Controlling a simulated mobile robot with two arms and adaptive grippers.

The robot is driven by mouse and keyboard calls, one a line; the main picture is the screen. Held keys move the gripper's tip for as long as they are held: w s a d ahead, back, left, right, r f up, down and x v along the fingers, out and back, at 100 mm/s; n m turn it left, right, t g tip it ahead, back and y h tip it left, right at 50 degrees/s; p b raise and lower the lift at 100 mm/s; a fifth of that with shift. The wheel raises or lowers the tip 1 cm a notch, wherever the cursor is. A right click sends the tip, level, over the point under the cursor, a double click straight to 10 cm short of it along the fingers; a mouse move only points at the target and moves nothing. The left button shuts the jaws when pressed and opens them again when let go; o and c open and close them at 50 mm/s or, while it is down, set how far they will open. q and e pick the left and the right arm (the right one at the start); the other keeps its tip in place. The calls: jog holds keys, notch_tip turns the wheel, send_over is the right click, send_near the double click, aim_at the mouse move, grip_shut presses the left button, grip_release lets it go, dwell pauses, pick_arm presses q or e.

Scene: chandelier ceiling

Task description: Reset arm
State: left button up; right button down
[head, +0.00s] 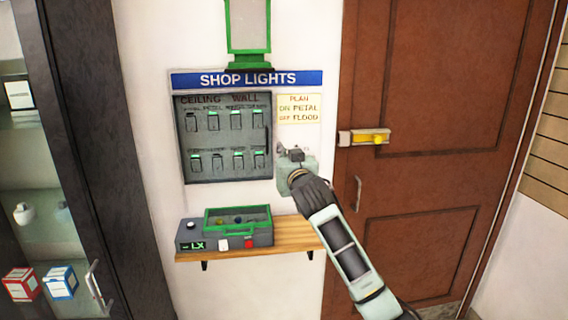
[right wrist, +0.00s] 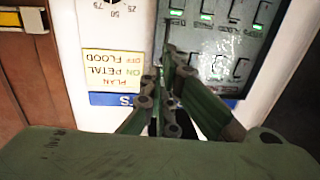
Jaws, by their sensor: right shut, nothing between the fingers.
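My right arm comes in from the lower right in the head view. Its gripper (head: 291,152) is in front of the wall, just right of the switch panel and below the yellow note. In the right wrist view my right gripper (right wrist: 168,75) is shut, with nothing between its fingers. The dark switch panel (head: 225,172) has two rows of switches with green lights, under CEILING and WALL labels. The panel also shows in the right wrist view (right wrist: 222,45). I cannot tell whether the fingertips touch the panel. My left gripper is in neither view.
A yellow note (head: 299,109) reads PLAN, ON PETAL, OFF FLOOD. A wooden shelf (head: 290,236) below carries a grey box (head: 188,235) marked LX. A brown door (head: 430,190) with a yellow latch (head: 371,139) is at right. A dark glass cabinet (head: 95,130) is at left.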

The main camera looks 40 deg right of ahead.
jog(key=shift+s+f, duration=0.1)
jog(key=shift+s, duration=0.15)
jog(key=s+a+f+n+g+y, duration=0.1)
jog(key=a+f+g, duration=0.1)
jog(key=f, duration=1.2)
jog(key=a+f+n+g+y, duration=0.1)
jog(key=a+f+g+y, duration=0.1)
jog(key=f, duration=1.2)
jog(key=s+a+f+n+g+y, duration=0.1)
jog(key=a+f+g, duration=0.15)
jog(key=f, duration=1.15)
jog(key=s+a+f+n+g+y, duration=0.1)
jog(key=s+a+f, duration=0.3)
jog(key=s+f, duration=0.45)
jog(key=s+a+f+n+g+y, duration=0.1)
jog(key=s+a+f, duration=0.35)
jog(key=f, duration=0.75)
jog(key=s+a+f+n+g, duration=0.1)
jog(key=s+a+f, duration=0.4)
jog(key=s, duration=0.8)
jog(key=s+a+f+n+g+y, duration=0.1)
jog(key=s+a+f+g, duration=0.2)
jog(key=s, duration=1)
jog(key=s+a+f+n+g+y, duration=0.1)
jog(key=s+a+f+g, duration=0.1)
jog(key=s+a+f, duration=0.7)
jog(key=s+f, duration=0.3)
jog(key=s, duration=0.2)
jog(key=shift+s, duration=0.1)
